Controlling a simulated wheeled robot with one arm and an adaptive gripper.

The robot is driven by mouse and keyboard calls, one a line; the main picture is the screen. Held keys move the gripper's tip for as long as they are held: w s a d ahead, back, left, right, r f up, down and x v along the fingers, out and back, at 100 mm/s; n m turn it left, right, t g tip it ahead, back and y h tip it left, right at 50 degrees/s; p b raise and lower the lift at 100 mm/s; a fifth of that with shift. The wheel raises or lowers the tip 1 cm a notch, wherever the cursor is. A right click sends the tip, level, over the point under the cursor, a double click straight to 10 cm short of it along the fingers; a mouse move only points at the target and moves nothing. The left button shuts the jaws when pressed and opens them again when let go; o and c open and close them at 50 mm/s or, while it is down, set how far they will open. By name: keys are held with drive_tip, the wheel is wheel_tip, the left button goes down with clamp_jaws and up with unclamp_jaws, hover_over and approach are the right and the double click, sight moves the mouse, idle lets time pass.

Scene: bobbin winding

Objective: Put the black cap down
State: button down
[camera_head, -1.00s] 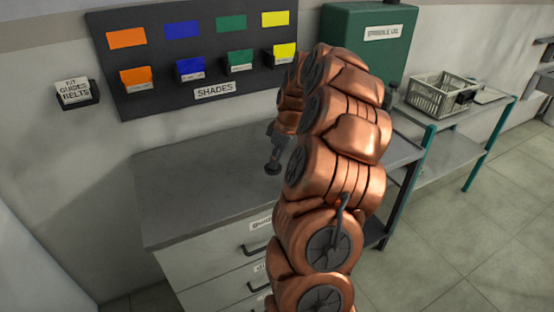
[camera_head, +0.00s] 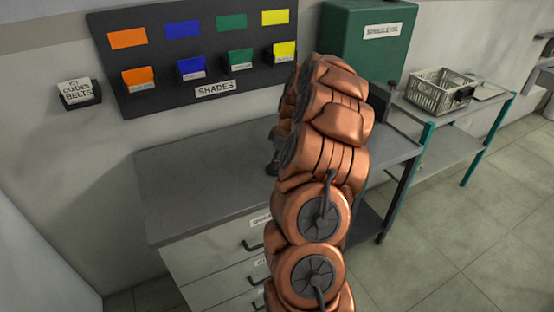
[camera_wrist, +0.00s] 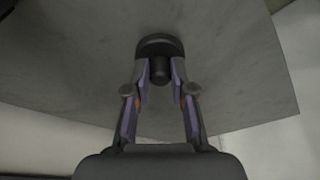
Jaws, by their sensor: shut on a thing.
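The black cap (camera_wrist: 160,45) shows in the wrist view as a dark round disc with a short stem. My gripper (camera_wrist: 160,78) is shut on the cap, with a finger on each side of it. The grey counter top (camera_wrist: 225,80) fills the view behind the cap; I cannot tell whether the cap touches it. In the head view my arm hides the cap and most of my gripper (camera_head: 273,160), which is over the right part of the counter (camera_head: 195,190).
The left part of the counter is bare, with drawers below. A dark shades board (camera_head: 215,90) with coloured cards is on the wall. A green box (camera_head: 350,45) stands behind my arm. A basket (camera_head: 437,90) sits on a teal-legged table to the right.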

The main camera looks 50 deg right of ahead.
drive_tip(key=shift+f, duration=0.2)
drive_tip(key=c, duration=1)
unclamp_jaws()
drive_tip(key=shift+r, duration=0.15)
drive_tip(key=shift+r, duration=0.15)
drive_tip(key=b+v, duration=0.3)
drive_tip(key=v, duration=0.9)
drive_tip(key=shift+b, duration=0.3)
